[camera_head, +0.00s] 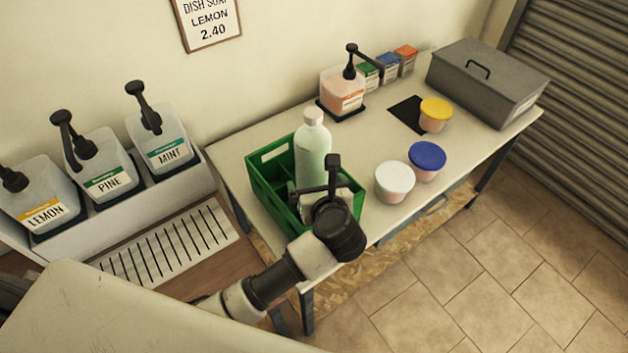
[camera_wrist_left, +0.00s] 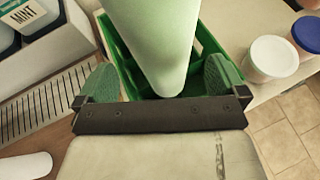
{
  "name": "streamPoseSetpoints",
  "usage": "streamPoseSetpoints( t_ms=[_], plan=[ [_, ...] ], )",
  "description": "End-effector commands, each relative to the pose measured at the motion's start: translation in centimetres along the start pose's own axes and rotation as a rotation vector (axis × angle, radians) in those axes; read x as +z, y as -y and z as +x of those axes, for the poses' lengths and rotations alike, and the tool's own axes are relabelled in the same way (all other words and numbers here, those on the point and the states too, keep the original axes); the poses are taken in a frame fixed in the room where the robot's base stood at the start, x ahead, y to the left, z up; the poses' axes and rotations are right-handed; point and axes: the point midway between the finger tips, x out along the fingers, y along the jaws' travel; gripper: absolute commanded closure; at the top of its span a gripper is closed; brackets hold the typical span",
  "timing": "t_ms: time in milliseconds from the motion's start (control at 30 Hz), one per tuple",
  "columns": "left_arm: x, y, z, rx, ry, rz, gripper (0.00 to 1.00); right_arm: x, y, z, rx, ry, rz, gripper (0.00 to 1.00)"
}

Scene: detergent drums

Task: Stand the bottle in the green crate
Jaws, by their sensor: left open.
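The bottle (camera_head: 312,157) is pale green with a whitish cap and stands upright in the green crate (camera_head: 270,198), in the head view. My left gripper (camera_head: 331,180) is at the crate's near right side, beside the bottle. In the left wrist view the open jaws (camera_wrist_left: 162,85) lie on either side of the bottle (camera_wrist_left: 158,40), with gaps between the pads and its sides. The green crate (camera_wrist_left: 122,68) shows behind and below it. The bottle's base is partly hidden by the crate wall and my gripper. My right gripper is not seen.
A white-lidded tub (camera_head: 394,181) and a blue-lidded tub (camera_head: 427,160) stand right of the crate. A yellow-lidded tub (camera_head: 435,114), a pump dispenser (camera_head: 342,92) and a grey metal box (camera_head: 489,84) stand farther back. Large pump drums (camera_head: 104,166) line the left.

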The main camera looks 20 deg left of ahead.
Motion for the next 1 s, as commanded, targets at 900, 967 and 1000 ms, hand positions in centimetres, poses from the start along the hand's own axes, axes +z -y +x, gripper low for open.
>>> streamPoseSetpoints(
  t_ms=[900, 967, 1000],
  plan=[
    [0.0, 0.0, -8.6, 0.000, 0.001, 0.000, 0.00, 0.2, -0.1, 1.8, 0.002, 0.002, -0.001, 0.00],
    [0.0, 0.0, -8.6, 0.000, 0.001, 0.000, 0.00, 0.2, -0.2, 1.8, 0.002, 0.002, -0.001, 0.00],
    [0.0, 0.0, -8.6, 0.000, 0.001, 0.000, 0.00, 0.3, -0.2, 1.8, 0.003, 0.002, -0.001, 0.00]
  ],
)
